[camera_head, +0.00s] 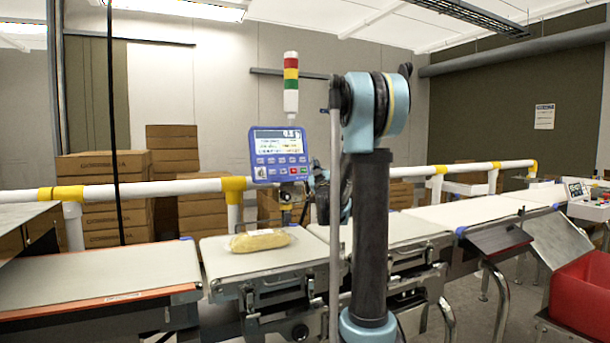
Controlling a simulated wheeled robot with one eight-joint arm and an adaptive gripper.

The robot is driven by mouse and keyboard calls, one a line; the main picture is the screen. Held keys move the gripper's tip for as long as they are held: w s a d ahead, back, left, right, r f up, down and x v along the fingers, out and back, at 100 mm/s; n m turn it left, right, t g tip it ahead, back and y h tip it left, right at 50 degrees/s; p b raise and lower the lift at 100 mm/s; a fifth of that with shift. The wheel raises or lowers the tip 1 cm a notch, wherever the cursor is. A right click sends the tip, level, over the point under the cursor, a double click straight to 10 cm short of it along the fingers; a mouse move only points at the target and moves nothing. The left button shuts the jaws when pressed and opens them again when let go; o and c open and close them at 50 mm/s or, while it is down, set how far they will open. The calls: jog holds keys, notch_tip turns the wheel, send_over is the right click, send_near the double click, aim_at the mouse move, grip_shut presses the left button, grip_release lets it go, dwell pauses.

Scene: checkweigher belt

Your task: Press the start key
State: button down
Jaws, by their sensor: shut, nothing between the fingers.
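The blue control panel (279,154) stands on a post behind the belt, with a lit screen showing a reading and rows of small keys below. A red key (293,171) and a green key (303,170) sit at its lower right; their labels are too small to read, so I cannot tell for sure which is the start key. My gripper (314,184) is a small dark shape just right of the panel's lower right corner, partly hidden by my arm. It looks shut and empty. I cannot tell whether it touches the panel.
A yellow bag (259,240) lies on the weighing belt (222,264). A red, yellow and green signal tower (291,82) rises behind the panel. A white and yellow rail (145,191) runs behind the belts. A red bin (583,302) stands at the right.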

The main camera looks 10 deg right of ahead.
aim_at(304, 170)
jog(key=w+a+f, duration=0.2)
jog(key=w+a, duration=0.1)
jog(key=w, duration=0.4)
jog(key=shift+w+f, duration=0.2)
jog(key=shift+w, duration=0.2)
